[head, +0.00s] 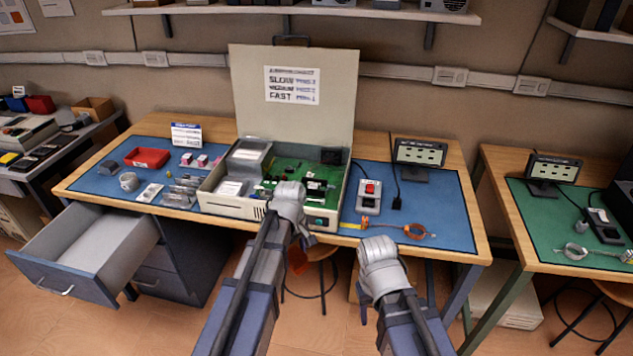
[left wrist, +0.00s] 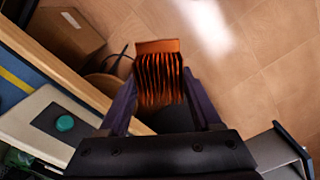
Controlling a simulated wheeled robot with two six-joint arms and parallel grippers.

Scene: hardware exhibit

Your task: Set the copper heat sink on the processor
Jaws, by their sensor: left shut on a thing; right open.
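The copper heat sink (left wrist: 160,75), with thin upright fins, is held between the fingers of my left gripper (left wrist: 160,100). In the head view, an orange patch of it (head: 297,262) shows beside my left arm, in front of and below the table edge. The open computer case (head: 232,206) stands on the blue mat with its green board (head: 288,171) showing. The processor is too small to pick out on the board.
The raised lid (head: 293,100) stands behind the case. A switch box (head: 369,196) and orange wrist strap (head: 414,232) lie to its right. Small parts and a red tray (head: 147,158) lie left. An open drawer (head: 85,250) juts out front left. A stool (head: 318,252) is under the table.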

